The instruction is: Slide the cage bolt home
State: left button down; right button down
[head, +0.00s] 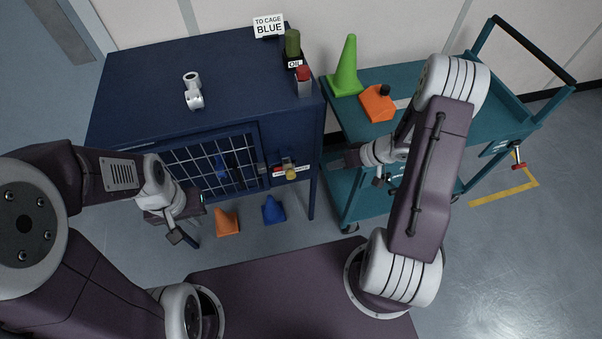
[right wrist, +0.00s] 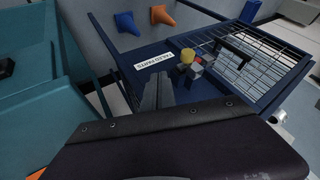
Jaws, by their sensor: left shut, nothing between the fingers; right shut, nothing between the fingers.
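The blue cabinet (head: 120,95) has a barred cage door (head: 205,165) in its front, which looks closed. The bolt's yellow knob (head: 289,163) sits right of the door beside a grey latch block (head: 262,169). The knob also shows in the right wrist view (right wrist: 187,56), with grey blocks (right wrist: 196,72) and a small red part close by. How far the bolt reaches is unclear. My right gripper (head: 336,161) is shut and empty, right of the knob and apart from it; its fingers show in the wrist view (right wrist: 158,92). My left gripper (head: 203,198) is shut and empty before the door's lower left.
A teal cart (head: 400,75) with a green cone (head: 345,70) and orange block (head: 378,103) stands right, near my right arm. A grey fitting (head: 193,90), red-topped block (head: 304,82) and green bottle (head: 292,43) stand on the cabinet. Orange (head: 227,222) and blue (head: 273,209) cones are below.

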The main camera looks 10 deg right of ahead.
aim_at(292, 175)
jog(key=shift+a, duration=0.1)
jog(key=w+a+f+b, duration=0.3)
jog(key=a+f, duration=0.3)
jog(key=a, duration=0.3)
jog(key=shift+w+f+b, duration=0.4)
jog(key=shift+w, duration=0.05)
jog(key=a, duration=0.4)
jog(key=shift+s+a, duration=0.1)
